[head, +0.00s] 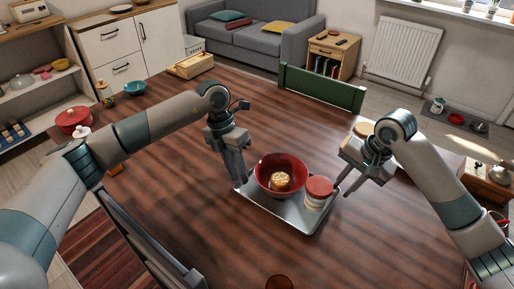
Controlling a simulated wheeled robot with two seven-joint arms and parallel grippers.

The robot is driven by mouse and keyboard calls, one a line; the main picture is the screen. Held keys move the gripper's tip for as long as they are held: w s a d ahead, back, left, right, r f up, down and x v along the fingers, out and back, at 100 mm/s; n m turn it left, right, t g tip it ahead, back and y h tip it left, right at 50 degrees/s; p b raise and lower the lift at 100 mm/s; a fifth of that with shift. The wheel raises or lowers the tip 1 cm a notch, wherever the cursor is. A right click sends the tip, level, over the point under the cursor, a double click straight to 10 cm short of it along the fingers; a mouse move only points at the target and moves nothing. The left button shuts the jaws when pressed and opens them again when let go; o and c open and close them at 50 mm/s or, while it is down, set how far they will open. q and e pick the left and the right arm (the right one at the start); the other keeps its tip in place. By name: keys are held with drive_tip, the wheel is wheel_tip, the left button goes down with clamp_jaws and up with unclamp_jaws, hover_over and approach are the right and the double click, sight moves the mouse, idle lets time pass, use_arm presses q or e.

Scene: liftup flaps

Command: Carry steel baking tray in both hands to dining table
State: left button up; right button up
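The steel baking tray (270,210) is a shallow silver tray at the middle of the dark wooden dining table (180,215). It looks level and seems to rest on the table, though a small gap beneath could be hidden. A red bowl (264,174) with a round golden item (280,181) in it and a jar with a red lid (319,187) stand on it. My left gripper (238,182) points down at the tray's left end; its finger gap is unclear. My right gripper (344,190) is at the tray's right end, with its two fingers visibly apart.
A green chair (320,90) stands at the far table edge and a dark chair (150,245) at the near left. A red pot (73,118) and a teal bowl (134,88) are at the left. A glass (280,282) stands near the front. The table's left half is mostly clear.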

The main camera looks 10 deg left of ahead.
wheel_tip(320, 180, up, 14)
drive_tip(key=p, duration=1.2)
drive_tip(key=shift+f+p, duration=0.15)
drive_tip(key=shift+p, duration=0.25)
drive_tip(key=v, duration=1.2)
drive_tip(key=shift+f, duration=0.1)
